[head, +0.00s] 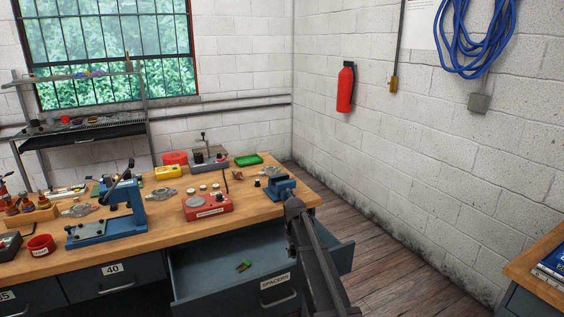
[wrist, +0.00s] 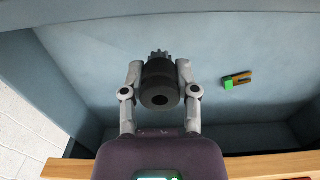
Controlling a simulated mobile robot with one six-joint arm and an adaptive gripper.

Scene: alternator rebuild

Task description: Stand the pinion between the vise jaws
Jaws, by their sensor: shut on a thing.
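In the wrist view my gripper (wrist: 160,72) is shut on the pinion (wrist: 159,88), a dark cylinder with a bore in its near end and gear teeth at its far end. One finger presses each side. The pinion is held over the open drawer. In the head view the blue vise (head: 280,188) stands at the right end of the bench, just beyond my dark arm. The gap between its jaws is too small to make out. The gripper and pinion cannot be made out in the head view, where my arm blocks part of the drawer.
The open drawer (head: 200,277) labelled SPACERS holds a small green-and-brown item (wrist: 237,80). The wooden bench (head: 165,228) carries a blue press (head: 120,212), a red fixture (head: 207,206) and a green tray (head: 248,159). Bare floor lies right of the bench.

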